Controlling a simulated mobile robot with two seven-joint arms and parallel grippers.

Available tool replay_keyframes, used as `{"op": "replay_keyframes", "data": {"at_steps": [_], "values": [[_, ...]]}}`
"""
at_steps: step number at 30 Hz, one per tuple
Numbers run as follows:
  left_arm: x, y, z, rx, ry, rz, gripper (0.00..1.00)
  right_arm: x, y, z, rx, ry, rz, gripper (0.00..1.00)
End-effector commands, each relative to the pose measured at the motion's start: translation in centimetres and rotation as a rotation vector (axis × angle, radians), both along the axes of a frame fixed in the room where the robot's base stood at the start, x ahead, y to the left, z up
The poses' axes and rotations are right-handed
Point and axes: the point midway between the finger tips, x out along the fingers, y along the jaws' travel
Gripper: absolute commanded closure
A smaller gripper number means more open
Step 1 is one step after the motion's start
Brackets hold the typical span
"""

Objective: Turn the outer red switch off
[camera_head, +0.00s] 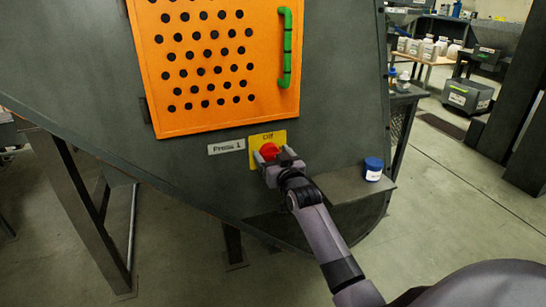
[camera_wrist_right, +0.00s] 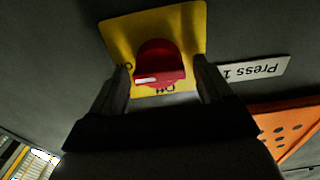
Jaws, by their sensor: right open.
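The red rotary switch (camera_head: 268,151) sits on a yellow plate (camera_head: 280,136) with "Off" at its top, on the dark grey press. In the right wrist view the plate appears upside down, and the red switch (camera_wrist_right: 160,62) has a white mark pointing left, toward small lettering that is partly hidden. "Off" shows below the switch there. My right gripper (camera_head: 274,158) is at the switch. Its open fingers stand on either side of the knob; I cannot tell whether they touch it. My left gripper is not in view.
A "Press 1" label (camera_head: 226,146) is left of the plate. An orange perforated door (camera_head: 180,122) with a green handle (camera_head: 287,50) is above. A blue-lidded jar (camera_head: 373,169) stands on a grey ledge (camera_head: 350,187) to the right. Open floor lies farther right.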

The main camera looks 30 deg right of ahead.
Motion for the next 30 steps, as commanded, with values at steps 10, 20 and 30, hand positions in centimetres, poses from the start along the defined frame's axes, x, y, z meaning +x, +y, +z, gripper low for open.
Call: {"op": "replay_keyframes", "data": {"at_steps": [10, 20, 30], "values": [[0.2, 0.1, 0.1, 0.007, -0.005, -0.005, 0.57, 0.0, 0.0, 0.0, 0.000, 0.000, 0.000, 0.71], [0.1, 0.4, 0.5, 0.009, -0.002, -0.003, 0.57, 0.0, 0.0, 0.1, -0.067, 0.017, 0.000, 0.71], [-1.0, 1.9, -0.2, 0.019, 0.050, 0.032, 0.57, 0.0, 0.2, 0.1, -0.319, 0.080, 0.001, 0.71]]}}
